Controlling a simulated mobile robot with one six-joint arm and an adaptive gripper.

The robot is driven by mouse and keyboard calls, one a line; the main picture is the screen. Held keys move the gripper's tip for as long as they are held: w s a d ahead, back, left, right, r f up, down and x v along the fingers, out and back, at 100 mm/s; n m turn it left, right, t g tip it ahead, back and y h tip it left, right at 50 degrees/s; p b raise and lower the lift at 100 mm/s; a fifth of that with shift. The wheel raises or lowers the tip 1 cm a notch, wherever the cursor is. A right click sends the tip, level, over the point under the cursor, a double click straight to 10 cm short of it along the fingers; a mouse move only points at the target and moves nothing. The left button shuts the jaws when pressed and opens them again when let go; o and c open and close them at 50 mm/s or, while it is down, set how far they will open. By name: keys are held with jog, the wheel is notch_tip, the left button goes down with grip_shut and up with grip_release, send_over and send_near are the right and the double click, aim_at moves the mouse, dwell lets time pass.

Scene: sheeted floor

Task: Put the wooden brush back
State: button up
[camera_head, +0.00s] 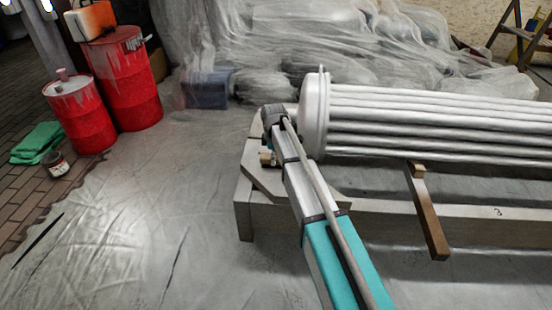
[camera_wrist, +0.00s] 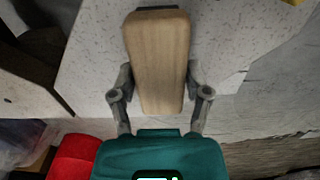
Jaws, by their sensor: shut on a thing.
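The wooden brush (camera_wrist: 158,45) is a pale, rounded block of wood in the wrist view, with a dark strip, perhaps bristles, at its far edge. My gripper (camera_wrist: 158,82) has its two fingers closed on the brush's sides. In the head view my arm reaches to the left end of a pale, speckled stand (camera_head: 340,208). A small bit of wood colour (camera_head: 267,158) shows beside my gripper there, and most of the brush and the fingers are hidden by my wrist. The brush is over or on a speckled surface; I cannot tell whether it touches.
A large ribbed white cylinder (camera_head: 430,120) with a round end flange (camera_head: 315,112) lies along the stand. A wooden bar (camera_head: 428,220) leans out at its front. Red drums (camera_head: 128,85), a green cloth (camera_head: 38,142) and a can (camera_head: 55,165) stand left. The sheeted floor (camera_head: 140,230) is mostly clear.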

jog(key=shift+f, duration=0.15)
jog(key=o, duration=1)
notch_tip(320, 180, up, 12)
jog(key=p, duration=1.2)
jog(key=shift+r, duration=0.2)
dwell(0.3)
